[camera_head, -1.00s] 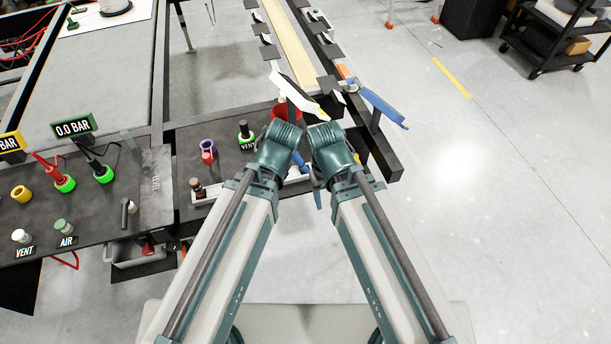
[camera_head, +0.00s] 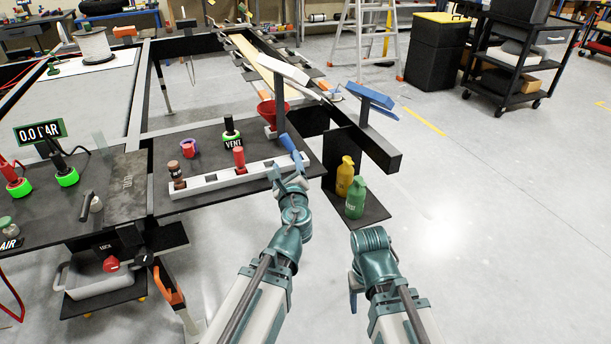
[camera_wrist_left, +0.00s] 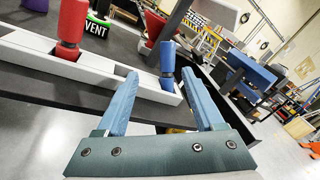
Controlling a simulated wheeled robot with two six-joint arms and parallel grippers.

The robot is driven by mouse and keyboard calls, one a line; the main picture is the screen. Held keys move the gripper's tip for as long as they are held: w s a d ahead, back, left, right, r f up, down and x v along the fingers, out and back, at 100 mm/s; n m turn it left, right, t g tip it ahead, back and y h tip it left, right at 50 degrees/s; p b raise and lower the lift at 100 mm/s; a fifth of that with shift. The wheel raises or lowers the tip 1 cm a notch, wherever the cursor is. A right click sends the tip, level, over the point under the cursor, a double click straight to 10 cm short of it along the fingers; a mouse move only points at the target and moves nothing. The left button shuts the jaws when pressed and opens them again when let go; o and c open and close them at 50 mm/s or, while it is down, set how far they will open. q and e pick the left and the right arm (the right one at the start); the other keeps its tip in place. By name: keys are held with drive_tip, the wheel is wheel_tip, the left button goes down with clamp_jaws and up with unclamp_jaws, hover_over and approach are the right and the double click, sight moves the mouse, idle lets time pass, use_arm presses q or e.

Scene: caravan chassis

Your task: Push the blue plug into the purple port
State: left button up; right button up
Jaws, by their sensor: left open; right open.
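The blue plug (camera_head: 287,143) stands at the right end of a white slotted rack. In the left wrist view the blue plug (camera_wrist_left: 168,58) shows beyond and between my open fingers, apart from them. My left gripper (camera_head: 290,165) is open and empty at the near side of the rack's right end; it also shows in the left wrist view (camera_wrist_left: 159,76).
The white rack (camera_head: 212,182) also holds a red plug (camera_head: 239,158) and a brown plug (camera_head: 176,173). A green-and-black VENT fitting (camera_head: 231,132) and a red funnel (camera_head: 270,110) stand behind it. Yellow (camera_head: 345,175) and green (camera_head: 355,197) bottles stand on a low shelf at right.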

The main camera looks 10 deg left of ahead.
sight(290, 149)
use_arm(q)
drive_tip(key=shift+m+t+h, duration=0.4)
drive_tip(key=shift+m+h, duration=0.1)
drive_tip(key=shift+m, duration=0.4)
drive_tip(key=x, duration=0.2)
drive_tip(key=d+x, duration=0.1)
drive_tip(key=x, duration=0.2)
drive_tip(key=f+x, duration=0.1)
drive_tip(key=x, duration=0.2)
drive_tip(key=shift+w+d, duration=0.15)
drive_tip(key=shift+d, duration=0.05)
drive_tip(key=shift+x, duration=2.75)
drive_tip(key=shift+a+r, duration=0.15)
drive_tip(key=shift+r, duration=0.1)
clamp_jaws()
